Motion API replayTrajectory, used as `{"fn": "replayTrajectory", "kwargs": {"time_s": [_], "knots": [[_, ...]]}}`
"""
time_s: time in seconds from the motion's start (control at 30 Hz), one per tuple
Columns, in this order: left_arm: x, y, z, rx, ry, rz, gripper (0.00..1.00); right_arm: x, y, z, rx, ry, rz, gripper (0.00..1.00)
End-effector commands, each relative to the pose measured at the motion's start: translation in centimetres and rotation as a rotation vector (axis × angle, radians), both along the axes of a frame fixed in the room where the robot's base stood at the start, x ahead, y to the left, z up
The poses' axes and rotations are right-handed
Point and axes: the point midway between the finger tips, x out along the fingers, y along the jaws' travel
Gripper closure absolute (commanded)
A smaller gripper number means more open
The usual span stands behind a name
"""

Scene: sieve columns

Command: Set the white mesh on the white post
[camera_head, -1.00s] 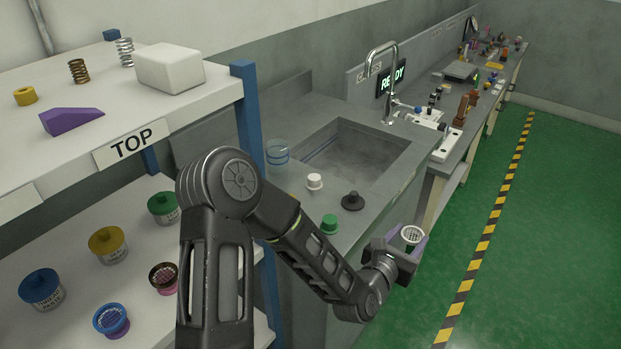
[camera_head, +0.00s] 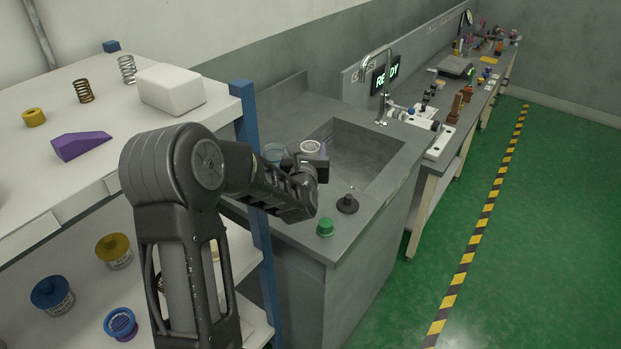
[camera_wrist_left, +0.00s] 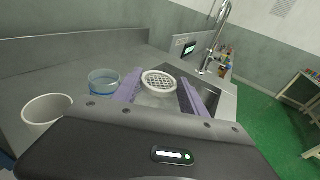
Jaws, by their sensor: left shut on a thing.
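My left gripper (camera_head: 312,160) is shut on the white mesh (camera_head: 311,146), a round white ring with a grid top. In the left wrist view the mesh (camera_wrist_left: 159,81) sits level between the two purple fingers (camera_wrist_left: 158,95). The gripper is above the counter, near the sink's left edge. In the head view the white post is hidden behind my left arm. In the left wrist view a white round piece (camera_wrist_left: 46,112) stands at the left, apart from the mesh; I cannot tell for sure that it is the post. My right gripper is not in view.
A clear beaker with blue rings (camera_wrist_left: 103,82) stands close to the left gripper. A blue shelf upright (camera_head: 243,110) is beside my left arm.

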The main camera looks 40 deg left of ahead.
Motion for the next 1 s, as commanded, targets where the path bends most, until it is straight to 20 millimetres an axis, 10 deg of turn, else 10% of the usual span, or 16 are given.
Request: {"fn": "replayTrajectory", "kwargs": {"time_s": [1.0], "knots": [[0.0, -0.1, -6.1, 0.001, 0.000, -0.001, 0.88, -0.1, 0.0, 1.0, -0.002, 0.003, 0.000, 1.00]]}}
